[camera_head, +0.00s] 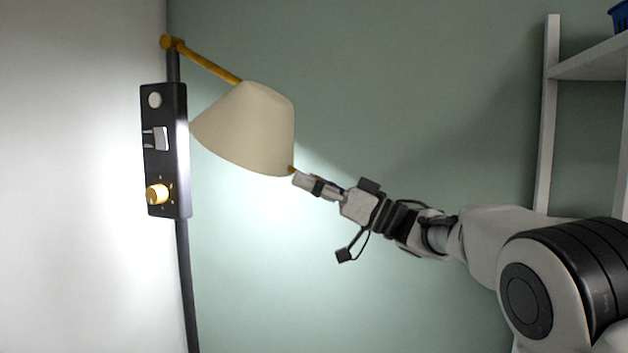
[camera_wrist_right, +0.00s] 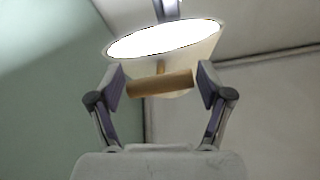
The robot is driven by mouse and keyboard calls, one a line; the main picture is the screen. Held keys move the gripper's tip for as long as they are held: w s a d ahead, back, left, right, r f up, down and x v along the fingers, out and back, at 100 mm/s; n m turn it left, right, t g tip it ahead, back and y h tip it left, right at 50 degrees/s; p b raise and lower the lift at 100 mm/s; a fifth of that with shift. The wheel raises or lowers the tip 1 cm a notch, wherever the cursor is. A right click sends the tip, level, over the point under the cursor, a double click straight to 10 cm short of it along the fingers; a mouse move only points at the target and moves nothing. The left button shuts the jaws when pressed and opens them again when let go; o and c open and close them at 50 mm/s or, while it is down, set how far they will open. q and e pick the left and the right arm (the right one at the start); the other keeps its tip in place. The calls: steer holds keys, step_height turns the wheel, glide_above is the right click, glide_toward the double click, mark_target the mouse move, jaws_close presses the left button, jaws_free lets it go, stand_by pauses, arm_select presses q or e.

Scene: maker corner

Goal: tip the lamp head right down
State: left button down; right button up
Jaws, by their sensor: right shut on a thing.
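The lamp head (camera_head: 252,128) is a cream cone-shaped shade on a yellow arm (camera_head: 210,64) that comes from the top of a dark stand. Its open side faces down and is tilted, with light on the walls around it. My right gripper (camera_head: 297,179) is at the shade's lower right rim. In the right wrist view, the gripper (camera_wrist_right: 160,85) is shut on a tan handle bar (camera_wrist_right: 160,83) that joins the shade by a short stem. The glowing opening (camera_wrist_right: 165,39) shows just beyond the bar. My left gripper is not in view.
A black control panel (camera_head: 181,150) with a round button, a switch and a yellow knob (camera_head: 157,194) is on the stand (camera_head: 186,280), left of the shade. A white shelf (camera_head: 590,62) stands at the right. The space below the shade is clear.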

steer(key=shift+a+f+g, duration=0.1)
steer(key=shift+f+g, duration=0.2)
steer(key=shift+f, duration=0.05)
steer(key=o, duration=1.6)
steer(key=shift+w+a, duration=0.15)
steer(key=shift+a, duration=0.05)
steer(key=shift+d+r, duration=0.1)
steer(key=shift+d, duration=0.25)
steer(key=v, duration=1.1)
steer(key=shift+s+d+f, duration=0.1)
steer(key=shift+s+f, duration=0.1)
steer(key=shift+s, duration=0.05)
